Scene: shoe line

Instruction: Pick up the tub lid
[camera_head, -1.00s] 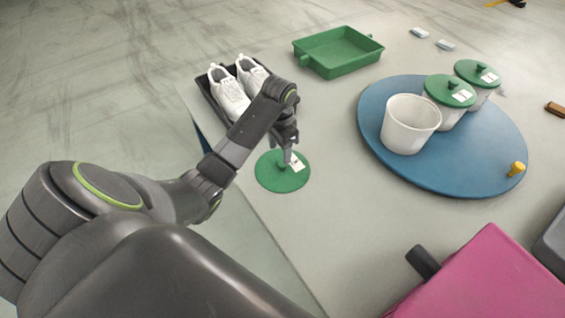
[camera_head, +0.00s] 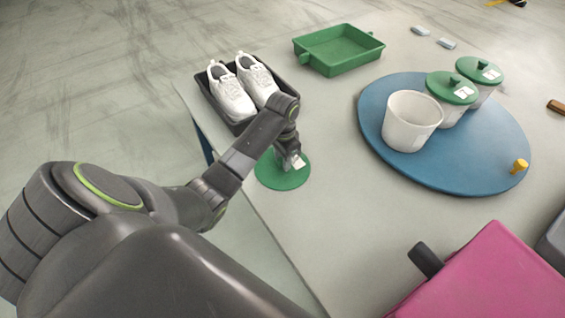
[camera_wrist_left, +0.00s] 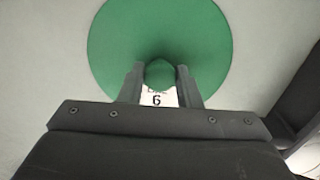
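The green tub lid (camera_head: 270,174) lies flat on the table near its left edge. In the left wrist view the lid (camera_wrist_left: 115,40) fills the upper middle, with its round knob (camera_wrist_left: 159,73) and a white label marked 6 (camera_wrist_left: 157,98). My left gripper (camera_head: 289,163) is down over the lid's middle. In the wrist view its two fingers (camera_wrist_left: 160,80) stand either side of the knob, with thin gaps showing, so it looks open. My right gripper is not in view.
An open white tub (camera_head: 411,122) and two green-lidded tubs (camera_head: 451,88) stand on the blue turntable (camera_head: 450,178), which has a yellow peg (camera_head: 520,166). White shoes (camera_head: 231,95) sit in a dark tray behind my gripper. A green tray (camera_head: 338,50) and a pink box (camera_head: 490,275) are nearby.

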